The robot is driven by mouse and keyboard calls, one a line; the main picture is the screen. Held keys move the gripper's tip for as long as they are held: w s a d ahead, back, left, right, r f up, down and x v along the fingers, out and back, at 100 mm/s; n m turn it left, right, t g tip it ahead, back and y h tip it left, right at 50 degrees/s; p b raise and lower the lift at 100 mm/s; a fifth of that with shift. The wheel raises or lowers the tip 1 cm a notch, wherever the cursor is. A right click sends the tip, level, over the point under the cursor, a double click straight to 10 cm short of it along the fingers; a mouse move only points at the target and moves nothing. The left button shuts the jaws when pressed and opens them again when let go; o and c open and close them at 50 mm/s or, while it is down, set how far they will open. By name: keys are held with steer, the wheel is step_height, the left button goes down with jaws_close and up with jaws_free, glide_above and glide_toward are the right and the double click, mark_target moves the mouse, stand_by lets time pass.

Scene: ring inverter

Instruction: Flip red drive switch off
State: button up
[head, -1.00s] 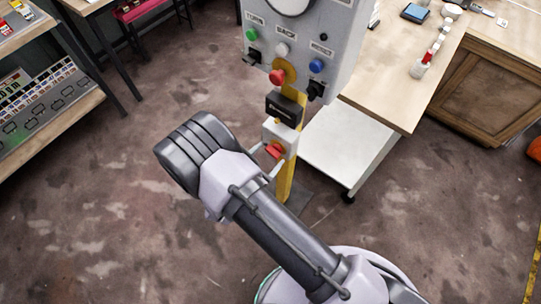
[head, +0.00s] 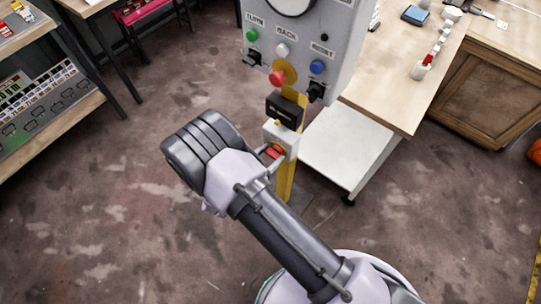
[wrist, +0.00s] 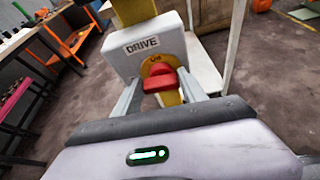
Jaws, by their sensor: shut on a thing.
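The red drive switch (wrist: 160,80) is a red knob on a yellow round plate, on a pale box (wrist: 148,45) labelled DRIVE. In the wrist view the knob sits between the two fingers of my gripper (wrist: 161,88), which is shut on it. The knob looks turned, with its grip about level across the picture. In the head view the switch (head: 273,152) shows in part on the small pale box (head: 281,137) low on the yellow post, with my gripper at its left side.
Above the DRIVE box is a black box (head: 284,111) and a large grey panel (head: 303,40) with coloured buttons and a red knob (head: 278,78). A white-shelved wooden table (head: 400,95) stands close on the right.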

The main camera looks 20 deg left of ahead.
steer(key=shift+n+h, duration=0.4)
steer(key=o, duration=1.4)
steer(key=shift+c, duration=0.2)
steer(key=shift+a, duration=0.1)
steer(key=p+v, duration=0.4)
steer(key=v, duration=1.3)
steer(key=shift+r, duration=0.3)
